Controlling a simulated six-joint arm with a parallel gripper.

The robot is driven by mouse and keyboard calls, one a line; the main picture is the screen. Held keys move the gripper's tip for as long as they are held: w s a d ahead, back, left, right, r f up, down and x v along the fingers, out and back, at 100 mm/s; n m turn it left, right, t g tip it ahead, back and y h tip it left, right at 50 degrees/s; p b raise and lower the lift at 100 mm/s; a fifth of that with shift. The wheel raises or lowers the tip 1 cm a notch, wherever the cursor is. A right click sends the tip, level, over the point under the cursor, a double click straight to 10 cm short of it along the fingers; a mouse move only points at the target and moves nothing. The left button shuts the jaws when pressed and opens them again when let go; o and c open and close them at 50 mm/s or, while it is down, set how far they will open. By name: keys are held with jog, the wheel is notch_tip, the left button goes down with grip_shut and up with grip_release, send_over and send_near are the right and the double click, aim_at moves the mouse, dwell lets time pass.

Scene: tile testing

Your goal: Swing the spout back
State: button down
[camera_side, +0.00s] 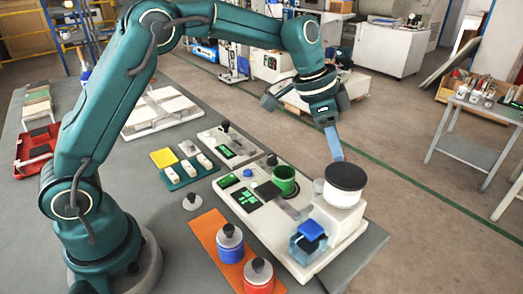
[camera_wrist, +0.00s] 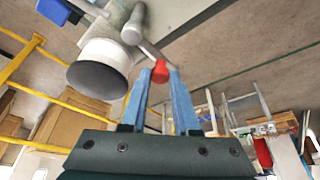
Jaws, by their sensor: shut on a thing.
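In the wrist view, a grey metal rod (camera_wrist: 150,48) with a red tip (camera_wrist: 160,71) runs from a rounded grey joint; it looks like the spout. My gripper (camera_wrist: 160,76) has its blue fingers on either side of the red tip and is shut on it. In the side view, my gripper (camera_side: 338,155) points down just behind the white pot with a black round top (camera_side: 346,177). The spout is not clear there. The pot also shows in the wrist view (camera_wrist: 100,68), left of the fingers. The pot stands on a white machine base (camera_side: 345,222).
A blue-topped clear box (camera_side: 309,243) and a green cup (camera_side: 284,178) stand by the pot. An orange mat (camera_side: 207,225) holds blue and red weights. A teal tray (camera_side: 188,171) and yellow tile (camera_side: 164,158) lie further left. The table edge lies close beyond the pot.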

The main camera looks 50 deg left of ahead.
jog(key=shift+d, duration=0.1)
jog(key=c, duration=0.6)
grip_release()
jog(key=shift+c, duration=0.2)
jog(key=shift+r, duration=0.1)
jog(key=v, duration=0.5)
